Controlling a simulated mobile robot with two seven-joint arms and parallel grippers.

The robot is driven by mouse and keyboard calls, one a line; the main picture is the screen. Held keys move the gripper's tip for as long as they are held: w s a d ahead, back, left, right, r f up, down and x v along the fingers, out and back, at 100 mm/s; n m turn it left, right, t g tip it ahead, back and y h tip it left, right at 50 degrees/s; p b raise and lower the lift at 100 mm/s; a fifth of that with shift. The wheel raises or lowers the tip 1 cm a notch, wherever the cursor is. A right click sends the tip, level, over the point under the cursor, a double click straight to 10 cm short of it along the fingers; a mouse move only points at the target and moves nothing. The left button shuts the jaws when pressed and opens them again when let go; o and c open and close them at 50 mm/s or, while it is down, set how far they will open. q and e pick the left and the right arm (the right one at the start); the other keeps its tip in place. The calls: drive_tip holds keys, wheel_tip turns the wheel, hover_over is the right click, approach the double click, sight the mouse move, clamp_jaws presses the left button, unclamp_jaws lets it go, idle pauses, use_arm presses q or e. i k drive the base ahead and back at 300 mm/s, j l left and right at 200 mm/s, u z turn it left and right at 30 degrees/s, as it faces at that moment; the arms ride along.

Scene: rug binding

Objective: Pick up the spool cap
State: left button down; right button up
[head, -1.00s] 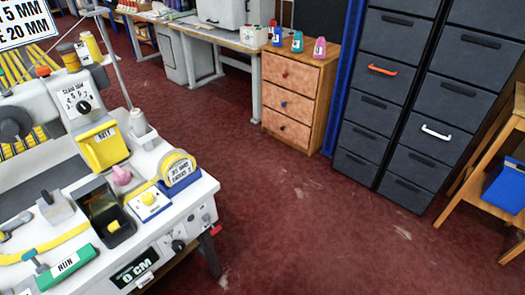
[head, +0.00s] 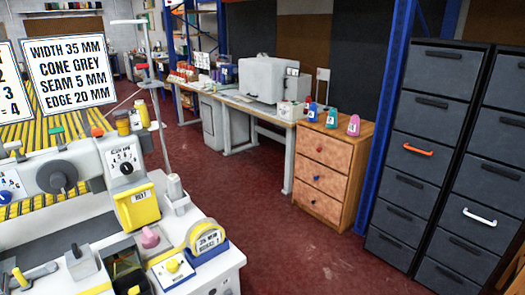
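I cannot tell for certain which piece is the spool cap. The binding machine (head: 95,185) stands at the left of the head view. Yellow and orange spools (head: 122,122) sit on top of the machine. A small pink knob-like piece (head: 149,237) is on the machine's bed, beside a yellow tape roll in a blue holder (head: 207,237). Neither of my grippers is in view.
A wooden drawer cabinet (head: 322,175) carries blue, teal and pink bottles. Dark drawer units (head: 425,160) stand at the right. A grey bench (head: 250,105) runs behind. Red floor (head: 305,250) is open between machine and cabinets. A sign (head: 68,73) hangs at the left.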

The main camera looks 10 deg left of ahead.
sight(149, 241)
drive_tip(key=u, duration=1.25)
drive_tip(key=i+l+z, duration=0.15)
drive_tip(key=z, duration=0.25)
drive_tip(key=i+l+z, duration=0.15)
drive_tip(key=l+z, duration=0.2)
drive_tip(key=i+l+z, duration=0.15)
drive_tip(key=z, duration=0.25)
drive_tip(key=i+l+z, duration=0.25)
drive_tip(key=i, duration=0.15)
drive_tip(key=i+l+z, duration=0.15)
drive_tip(key=i+z, duration=0.15)
drive_tip(key=i+u, duration=0.2)
drive_tip(key=u, duration=0.3)
drive_tip(key=i+u, duration=0.15)
drive_tip(key=u, duration=0.3)
drive_tip(key=i+l+u, duration=0.15)
drive_tip(key=u, duration=0.35)
drive_tip(key=i+u, duration=0.1)
drive_tip(key=u, duration=0.35)
drive_tip(key=i+l+u, duration=0.1)
drive_tip(key=u, duration=0.35)
drive_tip(key=l+u, duration=0.15)
drive_tip(key=u, duration=0.3)
drive_tip(key=i+l+u, duration=0.1)
drive_tip(key=u, duration=0.35)
drive_tip(key=l+u, duration=0.25)
drive_tip(key=u, duration=0.2)
drive_tip(key=l+u, duration=0.15)
drive_tip(key=u, duration=0.3)
